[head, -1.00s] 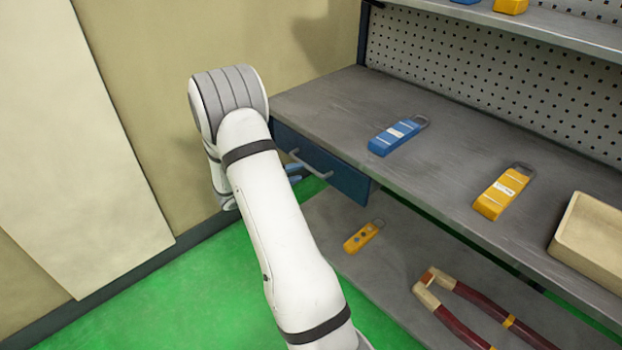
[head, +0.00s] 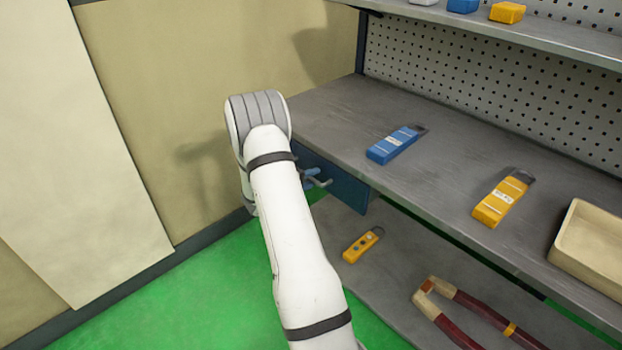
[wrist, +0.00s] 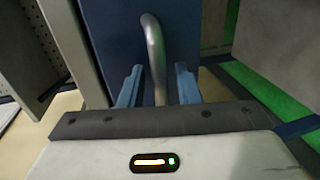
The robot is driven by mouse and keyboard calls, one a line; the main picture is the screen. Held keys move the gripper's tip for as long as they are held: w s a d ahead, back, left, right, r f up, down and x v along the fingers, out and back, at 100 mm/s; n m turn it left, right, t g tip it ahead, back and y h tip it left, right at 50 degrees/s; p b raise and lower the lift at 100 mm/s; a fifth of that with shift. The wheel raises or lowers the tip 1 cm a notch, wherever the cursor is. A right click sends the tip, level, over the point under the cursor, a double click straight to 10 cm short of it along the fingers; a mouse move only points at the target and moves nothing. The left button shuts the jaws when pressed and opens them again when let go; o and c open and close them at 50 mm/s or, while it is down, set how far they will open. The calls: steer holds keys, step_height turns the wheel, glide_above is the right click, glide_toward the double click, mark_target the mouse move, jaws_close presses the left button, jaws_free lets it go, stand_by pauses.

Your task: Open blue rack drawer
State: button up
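The blue drawer (head: 347,188) is under the left end of the grey worktop, and its front looks flush and closed. Its grey bar handle (wrist: 154,55) stands upright in the wrist view, in front of the blue drawer face (wrist: 110,40). My gripper (wrist: 158,84) has its two blue fingers apart, one on each side of the handle, with gaps visible. In the head view my gripper (head: 312,174) is at the drawer front by the handle, partly hidden behind my white arm.
On the worktop (head: 440,150) lie a blue device (head: 392,147), a yellow device (head: 500,203) and a beige tray (head: 592,248). The lower shelf holds a yellow remote-like item (head: 361,247) and a red-handled tool (head: 470,305). Green floor (head: 190,290) is free left of the rack.

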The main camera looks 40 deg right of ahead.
steer(key=shift+c, duration=0.2)
jaws_close()
stand_by(0.3)
